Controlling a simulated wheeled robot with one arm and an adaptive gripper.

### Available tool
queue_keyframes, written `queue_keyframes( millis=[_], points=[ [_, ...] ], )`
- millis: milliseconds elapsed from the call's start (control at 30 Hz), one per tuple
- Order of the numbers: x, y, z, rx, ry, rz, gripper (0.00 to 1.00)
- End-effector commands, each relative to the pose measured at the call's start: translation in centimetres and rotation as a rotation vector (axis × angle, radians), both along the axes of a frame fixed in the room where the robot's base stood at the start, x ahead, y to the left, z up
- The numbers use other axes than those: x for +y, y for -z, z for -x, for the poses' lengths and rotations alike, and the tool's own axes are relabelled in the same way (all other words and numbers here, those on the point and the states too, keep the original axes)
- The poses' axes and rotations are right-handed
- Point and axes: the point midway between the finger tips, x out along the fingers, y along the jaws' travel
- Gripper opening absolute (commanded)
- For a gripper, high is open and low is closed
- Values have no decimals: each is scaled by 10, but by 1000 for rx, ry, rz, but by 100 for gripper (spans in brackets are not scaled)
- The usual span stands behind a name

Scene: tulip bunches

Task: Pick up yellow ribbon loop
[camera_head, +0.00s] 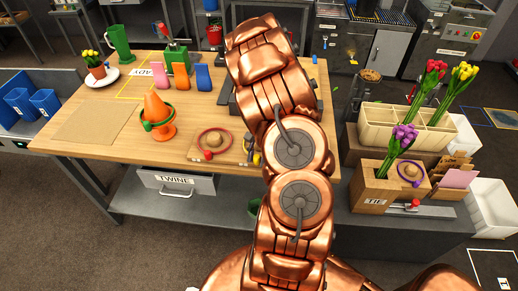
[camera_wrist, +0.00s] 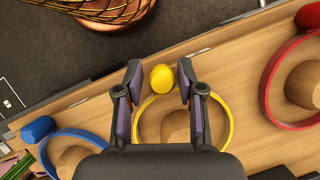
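The yellow ribbon loop (camera_wrist: 228,112) lies around a round wooden peg on a wooden board in the wrist view. Its yellow ball (camera_wrist: 162,78) is at the loop's edge. My gripper (camera_wrist: 159,75) is open, with one dark finger on each side of the ball and visible gaps between. I cannot tell how far the fingertips are above the board. In the head view my copper arm hides the gripper and most of the loop; a small yellow part (camera_head: 257,159) shows beside the arm.
A red loop (camera_wrist: 267,78) lies on the right and a blue loop (camera_wrist: 50,140) on the left in the wrist view. The red loop also shows on the table (camera_head: 75,152) in the head view. An orange cone (camera_head: 156,112) stands further left. The TIE block (camera_head: 372,189) with purple tulips stands right of my arm.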

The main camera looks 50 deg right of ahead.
Motion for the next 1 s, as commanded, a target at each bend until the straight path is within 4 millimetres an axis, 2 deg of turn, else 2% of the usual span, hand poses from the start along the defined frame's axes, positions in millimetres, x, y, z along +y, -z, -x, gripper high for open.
queue_keyframes(
  millis=[200,500,833,1000],
  points=[
    [0,0,0,-2,-1,2,37],
    [0,0,-1,-1,0,2,7],
    [-1,-3,-1,-3,1,3,7],
    [-2,-19,-2,-6,-2,7,7]
  ],
)
